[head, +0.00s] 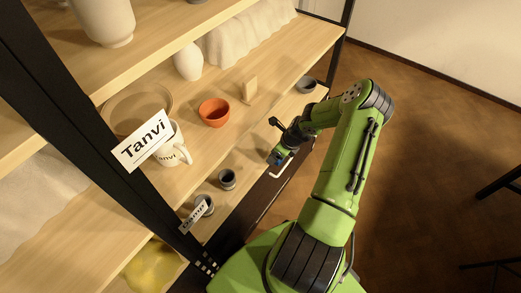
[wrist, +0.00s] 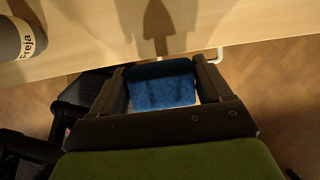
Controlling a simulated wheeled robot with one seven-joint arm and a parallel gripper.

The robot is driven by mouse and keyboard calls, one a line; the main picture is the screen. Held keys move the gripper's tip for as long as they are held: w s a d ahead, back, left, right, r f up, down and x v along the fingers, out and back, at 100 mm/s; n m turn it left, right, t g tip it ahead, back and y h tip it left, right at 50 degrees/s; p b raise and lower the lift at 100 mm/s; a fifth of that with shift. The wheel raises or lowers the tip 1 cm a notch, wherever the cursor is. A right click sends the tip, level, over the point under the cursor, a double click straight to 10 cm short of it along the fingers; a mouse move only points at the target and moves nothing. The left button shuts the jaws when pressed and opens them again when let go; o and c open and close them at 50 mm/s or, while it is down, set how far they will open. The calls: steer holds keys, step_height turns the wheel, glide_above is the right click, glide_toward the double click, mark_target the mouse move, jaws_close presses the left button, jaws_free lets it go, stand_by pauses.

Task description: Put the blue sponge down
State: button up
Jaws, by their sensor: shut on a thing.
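The blue sponge (wrist: 163,88) is held between the two fingers of my gripper (wrist: 160,72), which is shut on it. In the head view the sponge shows as a small dark blue patch (head: 274,158) at the tip of my gripper (head: 279,152). The gripper is by the front edge of a lower wooden shelf board (head: 245,180). In the wrist view the gripper's shadow falls on the board (wrist: 100,35) beyond the sponge. The sponge appears raised and apart from the board; the exact gap cannot be told.
A grey cup (head: 227,179) and another grey cup (head: 204,203) stand left of the gripper; one labelled cup (wrist: 20,38) shows in the wrist view. A white rail (head: 283,168) is at the shelf front. An orange bowl (head: 214,112) stands on the board above.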

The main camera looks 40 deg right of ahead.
steer(key=b, duration=0.1)
glide_above(259, 152)
steer(key=s, duration=0.2)
steer(key=shift+w+d, duration=0.2)
steer(key=shift+d, duration=0.05)
steer(key=f, duration=0.1)
steer(key=f+b, duration=0.2)
steer(key=shift+w+f, duration=0.25)
steer(key=shift+f, duration=0.15)
steer(key=shift+r, duration=0.15)
steer(key=o, duration=1)
steer(key=shift+o, duration=0.2)
steer(key=p+v, duration=0.4)
steer(key=v, duration=0.8)
